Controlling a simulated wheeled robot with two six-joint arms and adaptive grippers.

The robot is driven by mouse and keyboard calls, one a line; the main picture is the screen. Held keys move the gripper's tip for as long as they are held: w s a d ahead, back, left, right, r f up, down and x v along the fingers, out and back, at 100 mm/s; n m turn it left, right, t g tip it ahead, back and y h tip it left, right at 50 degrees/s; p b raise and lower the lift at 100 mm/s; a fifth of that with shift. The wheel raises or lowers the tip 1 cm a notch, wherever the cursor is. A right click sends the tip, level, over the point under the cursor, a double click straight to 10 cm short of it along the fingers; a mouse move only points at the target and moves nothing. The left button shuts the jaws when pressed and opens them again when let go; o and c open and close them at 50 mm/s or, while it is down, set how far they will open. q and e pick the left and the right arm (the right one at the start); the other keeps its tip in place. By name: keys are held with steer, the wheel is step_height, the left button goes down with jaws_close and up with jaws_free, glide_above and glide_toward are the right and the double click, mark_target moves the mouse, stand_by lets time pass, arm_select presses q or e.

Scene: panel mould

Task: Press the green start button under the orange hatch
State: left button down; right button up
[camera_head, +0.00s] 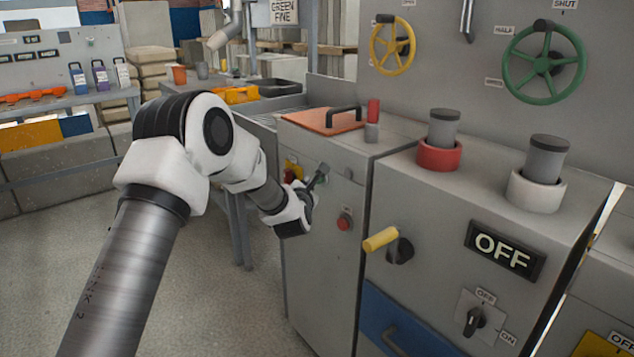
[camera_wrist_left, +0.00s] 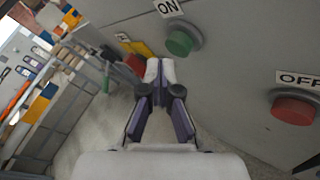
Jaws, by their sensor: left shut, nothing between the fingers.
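The orange hatch (camera_head: 318,121) with a black handle lies shut on top of a grey cabinet (camera_head: 325,250). In the left wrist view, the green button (camera_wrist_left: 180,43) sits on the cabinet front beside an ON label. In the head view I cannot make out the green button; my left gripper (camera_head: 321,174) is in that area. My left gripper also shows in the wrist view (camera_wrist_left: 160,68), shut and empty, its tips just left of and below the green button in the picture. I cannot tell whether they touch the panel. My right gripper is not in view.
A red button (camera_head: 345,221) with an OFF label (camera_wrist_left: 298,78) sits lower on the same front. A red and yellow control (camera_wrist_left: 136,62) is close to the fingertips. A yellow-handled lever (camera_head: 381,239) sticks out to the right. Open floor lies left of the cabinet.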

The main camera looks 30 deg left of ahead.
arm_select(q)
steer(key=s, duration=0.1)
steer(key=s+a, duration=0.1)
steer(key=s, duration=0.1)
steer(key=s+a+b, duration=0.1)
steer(key=shift+s, duration=0.3)
stand_by(0.3)
stand_by(0.6)
